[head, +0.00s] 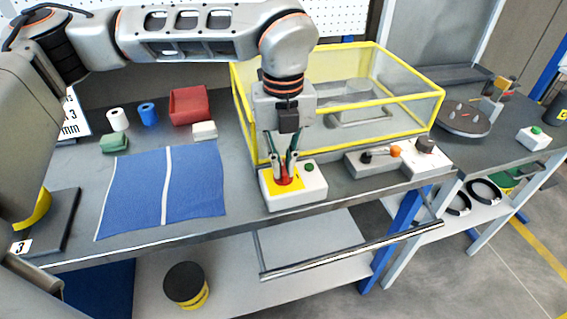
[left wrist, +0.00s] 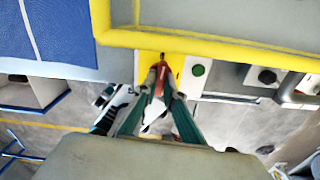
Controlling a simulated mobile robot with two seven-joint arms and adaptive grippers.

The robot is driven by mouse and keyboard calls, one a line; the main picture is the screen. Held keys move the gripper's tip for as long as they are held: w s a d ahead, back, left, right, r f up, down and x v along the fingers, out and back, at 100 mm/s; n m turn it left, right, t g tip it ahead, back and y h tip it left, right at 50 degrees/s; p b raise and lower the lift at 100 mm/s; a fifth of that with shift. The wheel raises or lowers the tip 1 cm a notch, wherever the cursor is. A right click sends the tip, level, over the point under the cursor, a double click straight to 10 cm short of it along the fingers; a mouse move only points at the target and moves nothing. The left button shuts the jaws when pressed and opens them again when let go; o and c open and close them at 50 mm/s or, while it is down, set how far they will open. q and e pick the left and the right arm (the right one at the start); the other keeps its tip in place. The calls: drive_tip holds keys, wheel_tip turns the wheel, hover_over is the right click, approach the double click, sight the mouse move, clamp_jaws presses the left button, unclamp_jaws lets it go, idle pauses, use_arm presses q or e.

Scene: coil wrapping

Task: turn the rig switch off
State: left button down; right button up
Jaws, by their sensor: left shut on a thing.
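The rig switch is a red handle (head: 284,176) on a yellow plate (head: 270,188), set on a white box (head: 307,190) at the front edge of the bench. A green button (head: 309,167) sits on the same box, right of the handle. My left gripper (head: 284,170) points down over the box, its fingers shut on the red handle. In the left wrist view, the fingertips of my left gripper (left wrist: 160,80) press the red handle (left wrist: 159,86) from both sides. The fingers partly hide the handle, so its exact angle is hard to tell. My right gripper is not in view.
A yellow-framed clear enclosure (head: 440,95) stands right behind the box. A grey control box (head: 370,165) with a lever and an orange knob is to the right. A blue mat (head: 135,190) lies to the left. A silver rail (head: 350,250) runs below the bench edge.

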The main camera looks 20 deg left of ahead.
sight(283, 167)
use_arm(q)
drive_tip(key=shift+w+r+n, duration=0.1)
drive_tip(key=shift+n, duration=0.6)
drive_tip(key=c, duration=2.1)
unclamp_jaws()
drive_tip(key=shift+c, duration=0.2)
wheel_tip(283, 167, up, 12)
